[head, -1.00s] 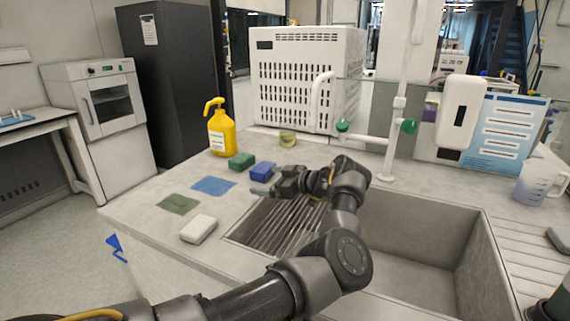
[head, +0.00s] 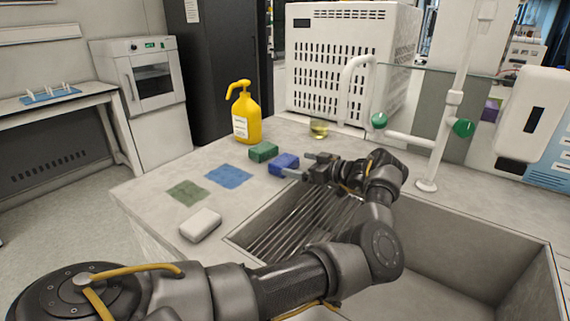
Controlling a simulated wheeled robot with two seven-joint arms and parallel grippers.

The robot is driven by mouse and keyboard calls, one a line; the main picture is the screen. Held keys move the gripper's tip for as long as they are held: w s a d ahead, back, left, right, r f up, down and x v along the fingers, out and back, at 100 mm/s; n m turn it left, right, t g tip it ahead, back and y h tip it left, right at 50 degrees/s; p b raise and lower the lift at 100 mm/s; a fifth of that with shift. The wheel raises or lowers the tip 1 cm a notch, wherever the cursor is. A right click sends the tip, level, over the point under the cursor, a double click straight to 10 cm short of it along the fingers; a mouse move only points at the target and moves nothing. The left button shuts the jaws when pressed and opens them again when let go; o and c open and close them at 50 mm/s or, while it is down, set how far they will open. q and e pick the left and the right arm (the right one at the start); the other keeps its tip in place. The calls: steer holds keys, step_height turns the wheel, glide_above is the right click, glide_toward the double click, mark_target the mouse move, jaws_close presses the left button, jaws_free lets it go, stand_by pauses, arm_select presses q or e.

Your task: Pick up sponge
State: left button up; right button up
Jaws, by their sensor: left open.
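A blue sponge (head: 285,161) and a green sponge (head: 263,152) lie side by side on the counter, behind the sink's left part. My left gripper (head: 299,165) is just right of the blue sponge, fingers apart and pointing left towards it. The near fingertip overlaps the blue sponge's lower edge in the picture; I cannot tell if it touches. A white block (head: 200,225), perhaps also a sponge, lies at the counter's front left. My right gripper is not in view.
A yellow spray bottle (head: 245,114) stands behind the sponges. A green cloth (head: 187,192) and a blue cloth (head: 229,175) lie flat to the left. The sink (head: 470,246) and a white tap post (head: 446,125) are on the right.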

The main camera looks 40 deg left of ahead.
mark_target(284, 159)
arm_select(q)
steer(key=shift+x, duration=0.9)
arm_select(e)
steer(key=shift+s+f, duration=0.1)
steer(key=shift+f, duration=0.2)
arm_select(q)
steer(key=p+x, duration=0.1)
steer(key=x, duration=0.4)
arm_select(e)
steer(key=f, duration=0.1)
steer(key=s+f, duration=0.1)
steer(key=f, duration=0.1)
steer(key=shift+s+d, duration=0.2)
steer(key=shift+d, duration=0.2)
arm_select(q)
steer(key=shift+c, duration=0.4)
steer(key=c, duration=0.7)
steer(key=shift+r, duration=0.1)
